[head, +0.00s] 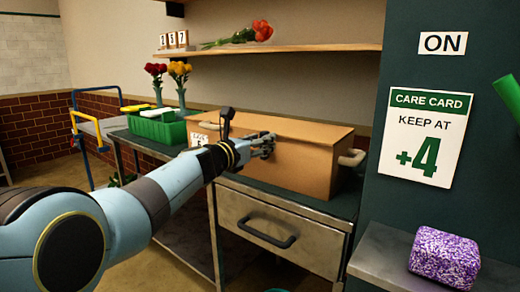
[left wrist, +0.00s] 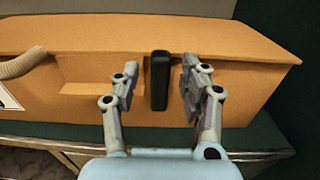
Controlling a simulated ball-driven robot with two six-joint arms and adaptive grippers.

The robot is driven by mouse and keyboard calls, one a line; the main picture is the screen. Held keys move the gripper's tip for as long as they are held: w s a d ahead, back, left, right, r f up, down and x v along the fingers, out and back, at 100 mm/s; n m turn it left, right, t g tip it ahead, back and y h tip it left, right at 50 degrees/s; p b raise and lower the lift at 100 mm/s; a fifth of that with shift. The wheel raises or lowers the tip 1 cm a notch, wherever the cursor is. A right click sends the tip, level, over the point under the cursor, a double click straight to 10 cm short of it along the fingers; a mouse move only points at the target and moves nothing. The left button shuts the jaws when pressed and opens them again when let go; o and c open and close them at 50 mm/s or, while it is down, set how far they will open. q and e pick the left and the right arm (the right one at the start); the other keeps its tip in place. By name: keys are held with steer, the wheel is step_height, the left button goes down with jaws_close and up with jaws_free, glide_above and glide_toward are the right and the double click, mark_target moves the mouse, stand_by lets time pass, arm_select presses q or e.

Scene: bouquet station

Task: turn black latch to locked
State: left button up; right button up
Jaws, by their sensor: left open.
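The black latch (left wrist: 160,81) is a small upright bar on the front face of an orange-brown box (left wrist: 225,75), seen in the left wrist view. It stands between the two fingers of my left gripper (left wrist: 159,95), nearer the right finger; I cannot tell whether that finger touches it. The fingers are apart. In the head view, my left gripper (head: 268,145) is in front of the same box (head: 310,165), and the latch is hidden behind it. My right gripper is not in view.
The box stands on a dark counter above a drawer with a black handle (head: 266,233). A rope handle (head: 352,157) juts from the box's right end. A green crate (head: 158,128) is to the left. A purple speckled block (head: 444,256) lies on a ledge at right.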

arm_select(q)
jaws_close()
stand_by(0.3)
steer(key=shift+n, duration=0.4)
steer(key=shift+w+a+f+n, duration=0.1)
steer(key=shift+a+n, duration=0.05)
steer(key=shift+n, duration=0.85)
steer(key=shift+w+a+n, duration=0.15)
steer(key=shift+n, duration=0.85)
steer(key=shift+w+a+f+n, duration=0.1)
steer(key=shift+a+n, duration=0.05)
steer(key=shift+n, duration=0.85)
jaws_free()
